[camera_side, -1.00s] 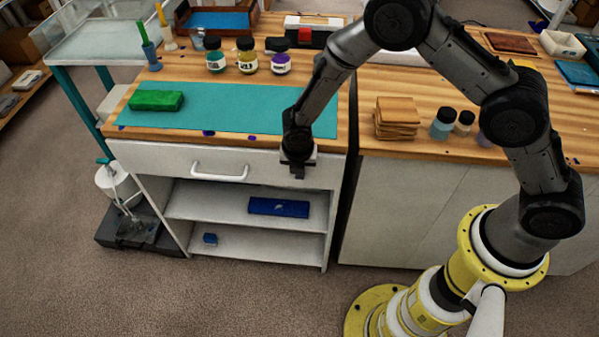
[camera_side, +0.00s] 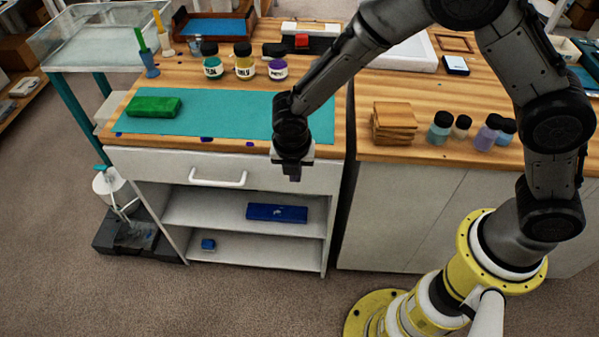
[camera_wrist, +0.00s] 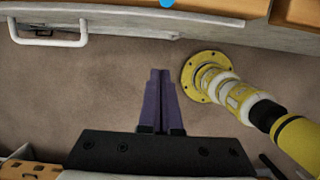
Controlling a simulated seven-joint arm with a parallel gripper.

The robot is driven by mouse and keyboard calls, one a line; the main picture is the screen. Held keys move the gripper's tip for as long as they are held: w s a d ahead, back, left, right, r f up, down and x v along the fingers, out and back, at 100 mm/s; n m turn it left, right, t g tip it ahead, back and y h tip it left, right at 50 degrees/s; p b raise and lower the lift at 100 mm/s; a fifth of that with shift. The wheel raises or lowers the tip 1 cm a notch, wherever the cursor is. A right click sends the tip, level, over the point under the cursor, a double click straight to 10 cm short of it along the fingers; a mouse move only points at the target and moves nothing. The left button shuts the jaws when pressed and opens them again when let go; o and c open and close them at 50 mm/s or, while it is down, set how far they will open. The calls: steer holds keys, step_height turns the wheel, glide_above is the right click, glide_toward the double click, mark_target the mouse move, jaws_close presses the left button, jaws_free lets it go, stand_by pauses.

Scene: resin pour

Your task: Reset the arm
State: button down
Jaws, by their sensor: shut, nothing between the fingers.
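My gripper (camera_side: 291,172) hangs in front of the drawer front of the white cabinet, below the front edge of the wooden worktop. It points down. In the wrist view my gripper (camera_wrist: 160,75) shows its two dark purple fingers closed together with nothing between them, above the brown floor. The white drawer (camera_side: 171,165) beside it is shut, and its handle (camera_side: 218,180) is to the left of my gripper. The handle also shows at upper left in the wrist view (camera_wrist: 50,42).
A teal mat (camera_side: 225,118) with a green block (camera_side: 153,106) lies on the worktop. Behind it stand teal, yellow and purple jars (camera_side: 245,62). A wooden stack (camera_side: 394,122) and small bottles stand at right. A blue box (camera_side: 277,213) lies on the shelf below.

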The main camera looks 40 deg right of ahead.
steer(key=w+d+r+m+t, duration=0.1)
steer(key=d+r, duration=0.2)
steer(key=r, duration=0.3)
steer(key=w+d+r+m+t, duration=0.1)
steer(key=w+d+r+m, duration=0.1)
steer(key=d+r, duration=0.35)
steer(key=s+d+r+m+t+y, duration=0.1)
steer(key=s+d+r+m, duration=0.15)
steer(key=r, duration=0.25)
steer(key=s+d+r+m, duration=0.2)
steer(key=s+d+r, duration=0.1)
steer(key=r, duration=0.3)
steer(key=s+d+r+m+t, duration=0.1)
steer(key=s+d+r+m, duration=0.2)
steer(key=s+m, duration=0.25)
steer(key=s+d+f+m+y, duration=0.1)
steer(key=s+f+m, duration=0.1)
steer(key=s+m, duration=1.2)
steer(key=shift+s+f, duration=0.25)
steer(key=shift+s, duration=0.5)
